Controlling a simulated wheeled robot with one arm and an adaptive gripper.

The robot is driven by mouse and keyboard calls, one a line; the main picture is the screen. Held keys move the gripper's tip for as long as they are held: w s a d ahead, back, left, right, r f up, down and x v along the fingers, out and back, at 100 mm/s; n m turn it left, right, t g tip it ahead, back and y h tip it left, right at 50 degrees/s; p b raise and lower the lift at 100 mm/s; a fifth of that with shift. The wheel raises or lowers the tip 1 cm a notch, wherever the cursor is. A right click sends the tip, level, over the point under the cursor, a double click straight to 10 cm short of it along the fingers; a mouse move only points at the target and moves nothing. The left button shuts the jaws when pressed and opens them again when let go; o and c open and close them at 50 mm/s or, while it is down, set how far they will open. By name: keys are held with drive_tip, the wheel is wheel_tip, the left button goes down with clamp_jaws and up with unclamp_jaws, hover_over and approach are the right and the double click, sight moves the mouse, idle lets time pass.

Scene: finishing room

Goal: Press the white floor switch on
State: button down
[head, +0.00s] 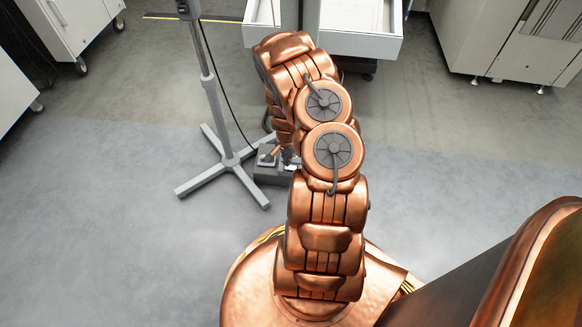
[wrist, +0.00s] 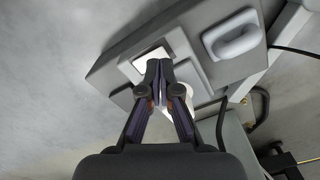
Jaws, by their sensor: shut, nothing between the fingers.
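The white switch (wrist: 137,68) shows in the wrist view as a pale face on a grey box (wrist: 108,72). My gripper (wrist: 160,66) is shut and empty, its fingertips in front of the white face and covering part of it. I cannot tell whether the tips touch it, nor whether the switch is on or off. In the head view the grey box (head: 266,178) sits on the floor beside the stand's foot, and my arm hides its right side and most of my gripper.
White cabinets (head: 350,44) stand behind.

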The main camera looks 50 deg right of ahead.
drive_tip(key=shift+f+b, duration=0.8)
drive_tip(key=shift+f, duration=0.4)
idle(1.1)
drive_tip(key=shift+r, duration=0.15)
drive_tip(key=shift+r+p, duration=1.3)
drive_tip(key=shift+r, duration=2.1)
